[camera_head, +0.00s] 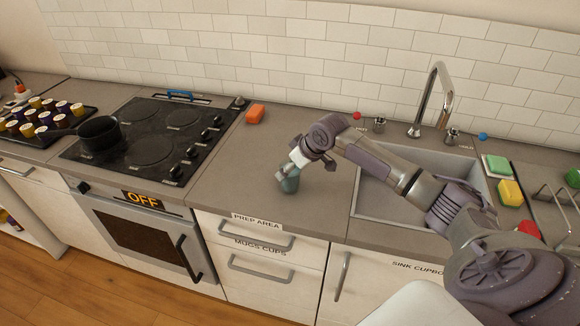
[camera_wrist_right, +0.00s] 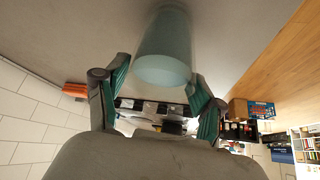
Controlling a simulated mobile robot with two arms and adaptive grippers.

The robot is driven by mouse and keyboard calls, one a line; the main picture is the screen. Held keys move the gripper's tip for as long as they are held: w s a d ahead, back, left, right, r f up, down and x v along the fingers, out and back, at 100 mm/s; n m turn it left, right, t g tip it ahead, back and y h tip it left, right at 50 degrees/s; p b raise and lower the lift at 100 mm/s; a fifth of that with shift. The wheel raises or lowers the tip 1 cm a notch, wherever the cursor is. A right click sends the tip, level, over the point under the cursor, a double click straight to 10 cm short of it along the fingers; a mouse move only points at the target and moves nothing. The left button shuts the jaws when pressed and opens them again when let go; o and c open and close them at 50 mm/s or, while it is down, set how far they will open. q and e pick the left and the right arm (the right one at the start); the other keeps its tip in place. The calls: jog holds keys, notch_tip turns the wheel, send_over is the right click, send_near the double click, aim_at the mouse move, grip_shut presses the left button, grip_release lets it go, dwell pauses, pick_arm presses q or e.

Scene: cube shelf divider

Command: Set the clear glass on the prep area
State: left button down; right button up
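The clear glass (camera_head: 289,184), bluish-green in tint, stands upright on the counter behind the PREP AREA label (camera_head: 256,221). In the wrist view the glass (camera_wrist_right: 165,45) appears between and just past the fingertips. My right gripper (camera_head: 292,167) is tilted down at the glass from above and partly hides it. In the wrist view its two green-padded fingers (camera_wrist_right: 161,75) are spread on either side of the glass, with a narrow gap at the left finger; contact at the right one is hard to tell. My left gripper is out of view.
A black stove (camera_head: 150,140) with a dark pot (camera_head: 99,134) is at left. An orange sponge (camera_head: 255,114) lies behind the bare counter. The sink (camera_head: 375,205) with its tap (camera_head: 432,95) is under my right arm. Green (camera_head: 497,166) and yellow (camera_head: 510,193) sponges lie at right.

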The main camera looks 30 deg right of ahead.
jog(key=o, duration=0.3)
jog(key=shift+o, duration=0.2)
jog(key=shift+s+d+r, duration=0.1)
jog(key=shift+s+r, duration=0.1)
jog(key=shift+r, duration=0.3)
jog(key=b+v, duration=0.2)
jog(key=v, duration=0.9)
jog(key=shift+s, duration=0.1)
